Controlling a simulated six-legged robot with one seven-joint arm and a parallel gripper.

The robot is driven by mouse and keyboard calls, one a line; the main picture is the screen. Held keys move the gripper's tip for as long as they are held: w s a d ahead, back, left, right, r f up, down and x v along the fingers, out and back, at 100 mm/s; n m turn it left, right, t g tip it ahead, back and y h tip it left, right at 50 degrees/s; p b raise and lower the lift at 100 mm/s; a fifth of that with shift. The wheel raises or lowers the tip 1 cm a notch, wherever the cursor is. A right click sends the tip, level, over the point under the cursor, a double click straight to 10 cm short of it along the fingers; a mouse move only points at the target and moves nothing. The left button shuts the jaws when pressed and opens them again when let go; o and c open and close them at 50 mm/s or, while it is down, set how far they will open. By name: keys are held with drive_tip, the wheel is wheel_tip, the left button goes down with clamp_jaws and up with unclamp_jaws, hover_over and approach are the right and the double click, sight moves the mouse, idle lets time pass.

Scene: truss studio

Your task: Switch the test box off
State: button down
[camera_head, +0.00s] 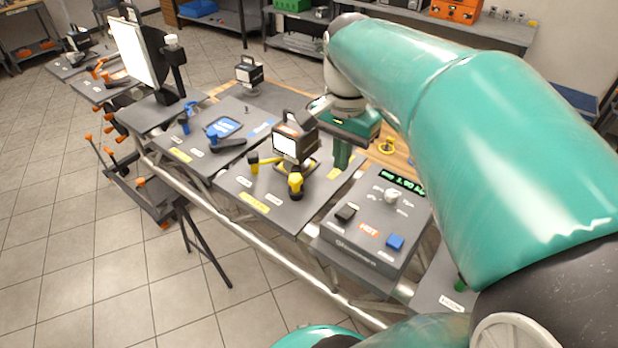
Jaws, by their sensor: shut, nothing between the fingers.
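The grey test box (352,243) stands on the bench at the right of centre. Its top has a lit green display (402,182), a pale knob (392,196), a black switch (346,212), an orange HOT label (368,230) and a blue button (395,241). The switch's position is too small to tell. My gripper (342,157) points down, shut and empty, just beyond the box's far left corner. It is beside a grey panel with a small lamp, apart from the box's controls.
A small lit lamp (292,145) stands close left of my gripper, with yellow-handled clamps (295,184) before it. Further left are a blue-handled panel (224,128) and a large light panel (136,50). Tiled floor lies in front.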

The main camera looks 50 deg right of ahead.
drive_tip(key=shift+d+r, duration=0.35)
drive_tip(key=shift+d, duration=0.35)
drive_tip(key=shift+r, duration=0.1)
wheel_tip(320, 180, up, 14)
drive_tip(key=d, duration=0.2)
drive_tip(key=shift+w+d+f, duration=0.15)
drive_tip(key=shift+d+f, duration=0.05)
drive_tip(key=shift+d, duration=0.2)
